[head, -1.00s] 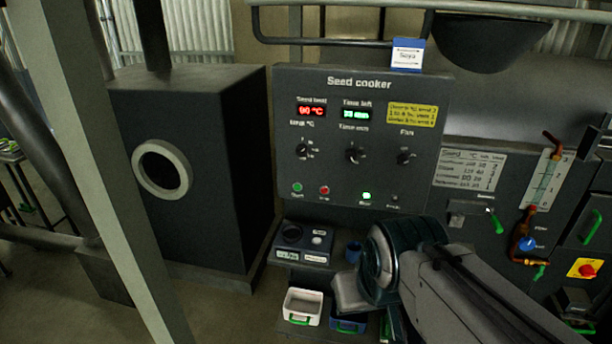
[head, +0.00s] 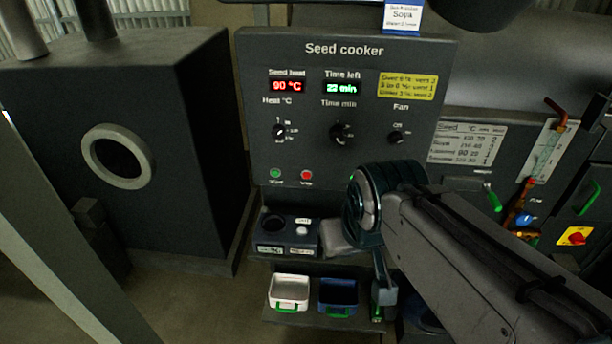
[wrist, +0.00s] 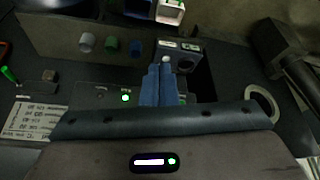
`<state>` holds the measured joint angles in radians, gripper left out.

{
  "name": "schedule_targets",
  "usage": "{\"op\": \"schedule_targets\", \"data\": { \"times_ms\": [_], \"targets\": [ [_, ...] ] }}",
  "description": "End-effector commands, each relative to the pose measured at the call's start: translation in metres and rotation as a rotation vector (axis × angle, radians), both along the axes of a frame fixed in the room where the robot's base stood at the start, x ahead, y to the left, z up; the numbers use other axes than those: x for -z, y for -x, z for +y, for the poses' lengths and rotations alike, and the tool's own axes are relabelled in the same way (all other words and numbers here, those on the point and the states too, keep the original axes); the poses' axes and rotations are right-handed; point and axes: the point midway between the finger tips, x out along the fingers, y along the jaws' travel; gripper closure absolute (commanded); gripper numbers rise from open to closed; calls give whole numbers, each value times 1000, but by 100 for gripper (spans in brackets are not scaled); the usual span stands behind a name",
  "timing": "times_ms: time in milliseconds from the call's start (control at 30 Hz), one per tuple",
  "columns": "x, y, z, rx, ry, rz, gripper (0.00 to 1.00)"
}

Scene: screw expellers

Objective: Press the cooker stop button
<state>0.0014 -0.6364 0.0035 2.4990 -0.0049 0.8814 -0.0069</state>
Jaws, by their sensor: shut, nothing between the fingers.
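The seed cooker panel (head: 360,165) stands upright in front of me. The red stop button (head: 306,175) is at its lower left, right of the green start button (head: 275,173). My arm comes in from the right in the head view, with its wrist in front of the panel's lower right and to the right of the stop button. My gripper (wrist: 159,68) is shut and empty in the wrist view. A lit green lamp (wrist: 126,97) shows left of the fingers there. I cannot make out the stop button in the wrist view. No contact with the button is visible.
A dark box with a round port (head: 116,157) stands left of the panel. A small scale-like device (head: 288,232) sits below the buttons. A white bin (head: 289,292) and a blue bin (head: 338,292) are lower down. Valves and handles are at the right.

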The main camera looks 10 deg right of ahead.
Motion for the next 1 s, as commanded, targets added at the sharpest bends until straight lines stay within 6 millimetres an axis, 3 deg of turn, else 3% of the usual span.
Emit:
{"op": "schedule_targets", "data": {
  "times_ms": [167, 400, 600, 800, 1000],
  "targets": [
    [15, -44, -16, -48, 75, -85, 100],
    [49, -153, -41, -241, 270, -320, 100],
    [84, -230, -44, -452, 403, -526, 100],
    [129, -285, -32, -669, 477, -748, 100],
    [174, -310, -12, -839, 489, -981, 100]
  ]
}}
